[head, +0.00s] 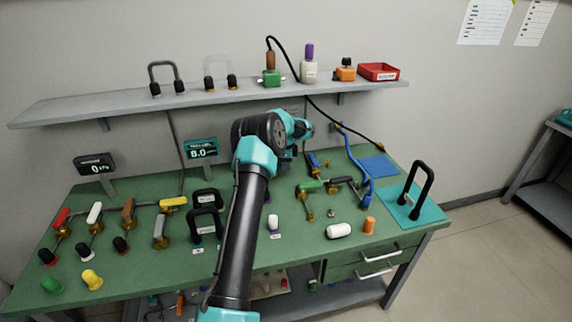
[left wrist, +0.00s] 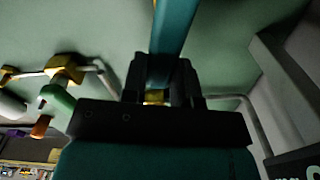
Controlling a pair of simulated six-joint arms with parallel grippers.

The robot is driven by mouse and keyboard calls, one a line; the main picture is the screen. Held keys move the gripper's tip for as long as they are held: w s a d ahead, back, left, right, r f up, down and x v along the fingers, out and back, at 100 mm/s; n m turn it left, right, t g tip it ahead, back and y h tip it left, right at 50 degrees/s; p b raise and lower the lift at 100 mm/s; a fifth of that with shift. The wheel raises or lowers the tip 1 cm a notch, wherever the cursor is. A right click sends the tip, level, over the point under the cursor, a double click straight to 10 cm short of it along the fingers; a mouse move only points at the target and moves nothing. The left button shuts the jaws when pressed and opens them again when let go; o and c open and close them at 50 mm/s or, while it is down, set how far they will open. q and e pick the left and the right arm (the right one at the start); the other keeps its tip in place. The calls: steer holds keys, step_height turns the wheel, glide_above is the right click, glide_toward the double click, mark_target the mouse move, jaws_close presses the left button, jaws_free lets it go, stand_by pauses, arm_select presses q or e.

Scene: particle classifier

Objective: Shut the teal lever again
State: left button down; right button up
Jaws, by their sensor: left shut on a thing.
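The teal lever (left wrist: 172,35) runs from the top of the left wrist view down between the dark fingers of my left gripper (left wrist: 162,78). The gripper is shut on it. A small piece of brass (left wrist: 154,97) shows just between the fingers. In the head view, my left arm crosses the middle of the bench and hides the teal lever and the fingers. I cannot tell the lever's angle to its pipe. My right gripper does not show.
On the green bench, valves with red (head: 62,217), white (head: 94,212), brown (head: 129,210) and yellow (head: 173,203) handles stand left of my arm. A green-handled valve (head: 312,187) and blue hose (head: 365,185) lie to its right. A pressure display (head: 202,148) stands behind.

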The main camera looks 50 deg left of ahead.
arm_select(q)
steer(key=shift+s+d+m, duration=0.25)
steer(key=shift+s+m, duration=0.05)
steer(key=shift+m, duration=0.4)
steer(key=c, duration=0.9)
jaws_free()
steer(key=shift+r, duration=3.75)
